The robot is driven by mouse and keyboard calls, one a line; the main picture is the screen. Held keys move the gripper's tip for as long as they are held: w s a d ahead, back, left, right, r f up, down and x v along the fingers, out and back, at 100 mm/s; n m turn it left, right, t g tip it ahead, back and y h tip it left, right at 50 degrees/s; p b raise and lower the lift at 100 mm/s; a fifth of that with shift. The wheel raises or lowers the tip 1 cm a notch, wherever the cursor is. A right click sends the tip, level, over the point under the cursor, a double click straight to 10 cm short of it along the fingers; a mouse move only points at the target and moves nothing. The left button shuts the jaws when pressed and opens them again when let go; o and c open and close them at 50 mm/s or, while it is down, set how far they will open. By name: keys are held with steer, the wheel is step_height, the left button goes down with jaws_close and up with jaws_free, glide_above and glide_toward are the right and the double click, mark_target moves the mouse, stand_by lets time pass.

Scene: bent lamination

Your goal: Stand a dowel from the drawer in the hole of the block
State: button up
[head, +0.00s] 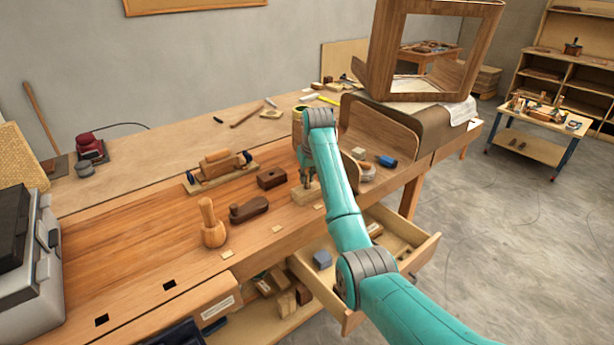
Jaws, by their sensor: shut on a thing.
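My gripper (307,180) points down over the workbench, right above a pale wooden block (304,196) near the bench's front edge. It is shut on a slim thing, which I take to be the dowel. The dowel is too small and too covered by the fingers to make out clearly. I cannot tell whether its lower end is in the hole or above it. The hole is not visible from here. The drawer (418,254) is pulled open below the bench, partly behind my arm. A blue-grey block (322,260) is in it.
A dark wooden block (271,178), a dark plane (248,209) and a mallet (212,225) stand left of the pale block. A large bent-wood frame (381,50) stands behind.

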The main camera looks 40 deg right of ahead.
steer(key=shift+f, duration=0.3)
stand_by(0.5)
steer(key=o, duration=1.2)
steer(key=shift+r, duration=4)
